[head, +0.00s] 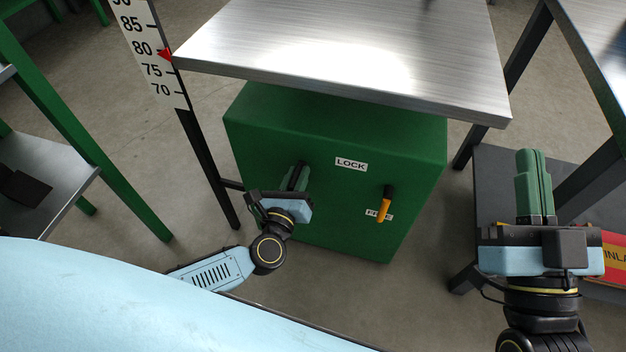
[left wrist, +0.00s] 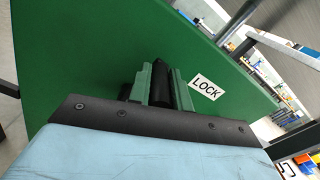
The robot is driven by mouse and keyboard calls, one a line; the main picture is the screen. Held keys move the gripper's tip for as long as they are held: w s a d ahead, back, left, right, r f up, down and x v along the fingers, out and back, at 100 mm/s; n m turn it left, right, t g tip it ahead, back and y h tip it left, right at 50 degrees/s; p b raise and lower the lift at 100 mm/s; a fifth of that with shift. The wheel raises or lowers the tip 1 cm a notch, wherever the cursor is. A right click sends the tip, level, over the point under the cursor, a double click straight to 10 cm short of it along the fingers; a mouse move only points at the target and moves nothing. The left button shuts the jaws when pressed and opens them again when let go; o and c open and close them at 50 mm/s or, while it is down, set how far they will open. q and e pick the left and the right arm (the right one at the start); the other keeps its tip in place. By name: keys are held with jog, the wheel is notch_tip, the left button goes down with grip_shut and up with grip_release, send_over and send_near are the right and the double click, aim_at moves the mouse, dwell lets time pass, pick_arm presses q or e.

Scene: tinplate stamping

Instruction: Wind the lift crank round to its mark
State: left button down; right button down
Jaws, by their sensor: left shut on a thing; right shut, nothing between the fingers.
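The green lift box (head: 325,130) stands under a steel tabletop (head: 340,50). My left gripper (head: 297,177) is at the left part of its front face. In the left wrist view its green fingers are shut on a black cylindrical grip (left wrist: 160,84), seemingly the crank handle. The crank's arm and any mark by it are hidden. A scale (head: 152,55) stands left of the tabletop, with a red pointer (head: 165,55) a little below 80. My right gripper (head: 535,185) is shut and empty, pointing up at the right, away from the box.
An orange lever (head: 384,208) on the box points down over a partly covered label. A LOCK label (head: 351,164) sits above, and it also shows in the left wrist view (left wrist: 206,87). A dark low platform (head: 490,185) stands behind my right gripper. Green shelving stands at the left.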

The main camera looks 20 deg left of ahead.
pick_arm(q)
jog(key=shift+s+a, duration=0.1)
jog(key=shift+a, duration=0.6)
pick_arm(e)
jog(key=shift+s+r+t+y, duration=0.2)
jog(key=shift+r+t+y, duration=0.1)
jog(key=shift+r, duration=0.1)
pick_arm(q)
jog(key=shift+f, duration=0.1)
pick_arm(e)
jog(key=shift+a, duration=0.1)
pick_arm(q)
jog(key=c, duration=1.3)
grip_release()
jog(key=shift+d, duration=0.1)
jog(key=s+p, duration=0.2)
jog(key=s, duration=1.1)
jog(key=shift+s+d, duration=0.2)
jog(key=shift+d, duration=0.1)
pick_arm(e)
notch_tip(320, 180, down, 7)
jog(key=w+g+h, duration=0.2)
jog(key=g, duration=0.3)
jog(key=shift+d+f, duration=0.2)
jog(key=shift+d, duration=0.2)
